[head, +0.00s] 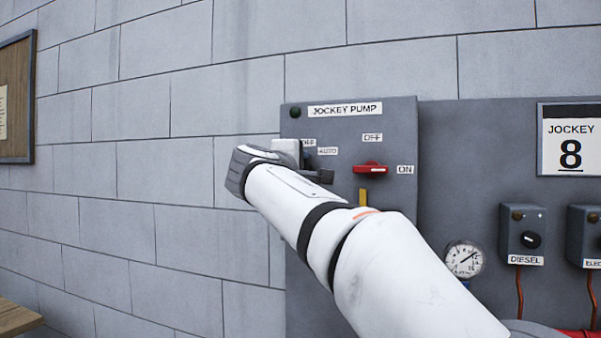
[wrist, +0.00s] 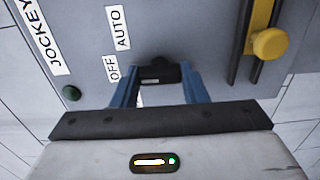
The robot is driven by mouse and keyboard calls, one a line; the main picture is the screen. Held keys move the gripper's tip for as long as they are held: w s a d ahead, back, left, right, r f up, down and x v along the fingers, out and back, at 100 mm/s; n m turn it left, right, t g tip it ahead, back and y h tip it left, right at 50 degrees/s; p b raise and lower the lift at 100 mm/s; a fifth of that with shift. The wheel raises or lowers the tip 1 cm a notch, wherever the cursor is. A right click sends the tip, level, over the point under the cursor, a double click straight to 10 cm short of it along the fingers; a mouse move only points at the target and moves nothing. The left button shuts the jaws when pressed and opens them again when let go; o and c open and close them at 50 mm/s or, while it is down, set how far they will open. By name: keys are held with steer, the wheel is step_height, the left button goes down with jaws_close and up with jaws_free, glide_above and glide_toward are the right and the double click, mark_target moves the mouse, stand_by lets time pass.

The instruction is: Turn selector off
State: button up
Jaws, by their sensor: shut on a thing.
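The black selector knob (wrist: 160,74) is on the grey jockey pump panel (head: 345,115). In the wrist view it sits between the blue fingers of my gripper (wrist: 158,85), which is shut on it. The OFF label (wrist: 113,68) and AUTO label (wrist: 118,27) are beside the knob. They also show small in the head view, just right of my gripper (head: 305,160). In the head view my gripper and wrist hide most of the selector. Which label the knob points at cannot be told.
A red rotary handle (head: 370,168) with its own OFF and ON labels is right of my gripper. Below it is a yellow lever (wrist: 270,43). A pressure gauge (head: 464,259) and the diesel switch box (head: 522,233) stand further right.

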steer(key=o, duration=1)
steer(key=b+v, duration=0.1)
steer(key=v, duration=0.7)
steer(key=shift+w, duration=0.1)
